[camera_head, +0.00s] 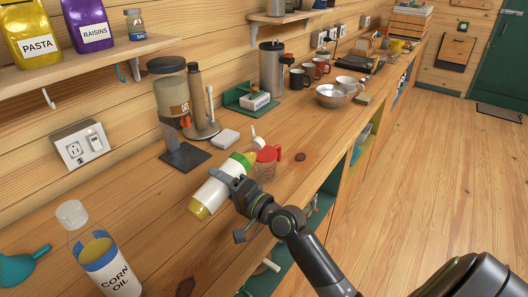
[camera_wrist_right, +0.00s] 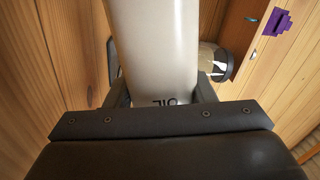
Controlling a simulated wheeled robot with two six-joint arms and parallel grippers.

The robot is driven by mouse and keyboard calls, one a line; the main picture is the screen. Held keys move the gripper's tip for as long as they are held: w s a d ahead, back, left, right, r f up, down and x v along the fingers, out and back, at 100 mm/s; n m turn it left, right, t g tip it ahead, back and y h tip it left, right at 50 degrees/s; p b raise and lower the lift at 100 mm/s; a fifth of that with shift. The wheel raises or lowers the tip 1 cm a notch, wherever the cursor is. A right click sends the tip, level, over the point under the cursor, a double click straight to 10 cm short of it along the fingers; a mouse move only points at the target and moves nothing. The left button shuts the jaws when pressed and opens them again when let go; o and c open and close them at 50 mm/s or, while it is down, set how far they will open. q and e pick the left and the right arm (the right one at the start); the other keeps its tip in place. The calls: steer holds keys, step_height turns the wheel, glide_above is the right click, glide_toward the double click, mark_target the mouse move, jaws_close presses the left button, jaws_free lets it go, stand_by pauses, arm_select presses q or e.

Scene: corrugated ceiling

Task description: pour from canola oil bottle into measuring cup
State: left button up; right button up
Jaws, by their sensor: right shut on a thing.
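The canola oil bottle (camera_head: 216,188), white with a green band and yellow at its lower end, is tilted above the counter with its neck toward the upper right. My right gripper (camera_head: 236,183) is shut around its body. In the right wrist view the bottle (camera_wrist_right: 155,50) fills the middle between the fingers, with part of dark lettering showing. The measuring cup (camera_head: 265,171), clear with a red handle, stands on the counter just beyond the bottle's neck end. I cannot tell whether the neck is over the cup or whether oil is flowing. My left gripper is not in view.
A corn oil bottle (camera_head: 107,262) and teal funnel (camera_head: 22,267) are at the front left. Mugs (camera_head: 299,79) and a metal bowl (camera_head: 331,97) are farther right. The counter's front edge is near the gripper.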

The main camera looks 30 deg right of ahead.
steer(key=shift+w+d+r+m+p, duration=0.15)
steer(key=shift+r+m+p, duration=0.45)
steer(key=shift+p, duration=0.3)
steer(key=shift+r+m+p, duration=0.45)
steer(key=shift+m+p, duration=0.45)
steer(key=shift+p, duration=0.3)
stand_by(0.6)
steer(key=shift+r+m+p, duration=0.3)
steer(key=shift+r+p, duration=0.15)
steer(key=shift+p, duration=0.2)
stand_by(0.7)
steer(key=shift+f, duration=0.1)
